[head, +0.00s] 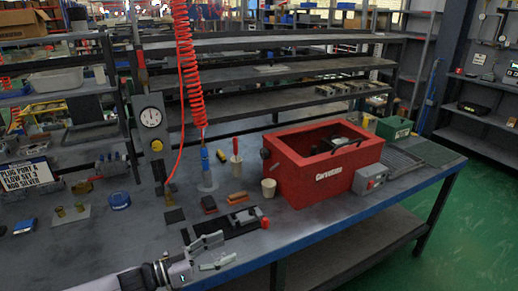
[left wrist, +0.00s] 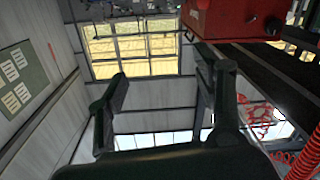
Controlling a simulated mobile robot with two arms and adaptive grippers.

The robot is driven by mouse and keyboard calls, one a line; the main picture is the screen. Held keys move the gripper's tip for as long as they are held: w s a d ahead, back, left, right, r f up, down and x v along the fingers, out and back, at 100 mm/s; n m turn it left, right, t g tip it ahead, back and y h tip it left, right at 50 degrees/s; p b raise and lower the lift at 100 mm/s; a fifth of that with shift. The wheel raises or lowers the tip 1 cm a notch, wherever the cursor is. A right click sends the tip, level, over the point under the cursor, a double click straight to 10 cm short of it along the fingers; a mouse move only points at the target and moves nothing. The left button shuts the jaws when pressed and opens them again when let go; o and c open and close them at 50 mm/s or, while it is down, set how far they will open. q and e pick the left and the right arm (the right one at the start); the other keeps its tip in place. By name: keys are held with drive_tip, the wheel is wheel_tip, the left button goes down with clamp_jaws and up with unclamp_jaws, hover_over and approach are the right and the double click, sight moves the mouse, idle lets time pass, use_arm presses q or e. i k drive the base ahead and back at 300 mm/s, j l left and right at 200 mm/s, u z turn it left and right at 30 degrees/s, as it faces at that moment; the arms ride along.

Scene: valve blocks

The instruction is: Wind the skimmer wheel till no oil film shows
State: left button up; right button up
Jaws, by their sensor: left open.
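A red open-topped tank (head: 318,186) with white lettering stands on the bench, right of centre. A dark round knob (head: 265,153) sits on its left end; I cannot tell if this is the skimmer wheel. Dark parts (head: 338,143) show in the tank's opening. The inside is dark, and I cannot make out an oil film. My left gripper (head: 218,251) is open and empty at the bench's front edge, left of the tank and apart from it. In the left wrist view its fingers (left wrist: 164,88) are spread, with a red box (left wrist: 228,20) at upper right. My right gripper is not in view.
A red coiled hose (head: 187,70) hangs over the bench. A white cup (head: 269,188) stands beside the tank's left end. A grey box with a red button (head: 370,180) is at the tank's front right. Small blocks (head: 237,198) and a dark mat (head: 232,222) lie near my left gripper.

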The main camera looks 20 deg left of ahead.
sight(264, 153)
drive_tip(key=i+j, duration=0.45)
drive_tip(key=i, duration=0.15)
drive_tip(key=i+j, duration=0.4)
drive_tip(key=i, duration=0.15)
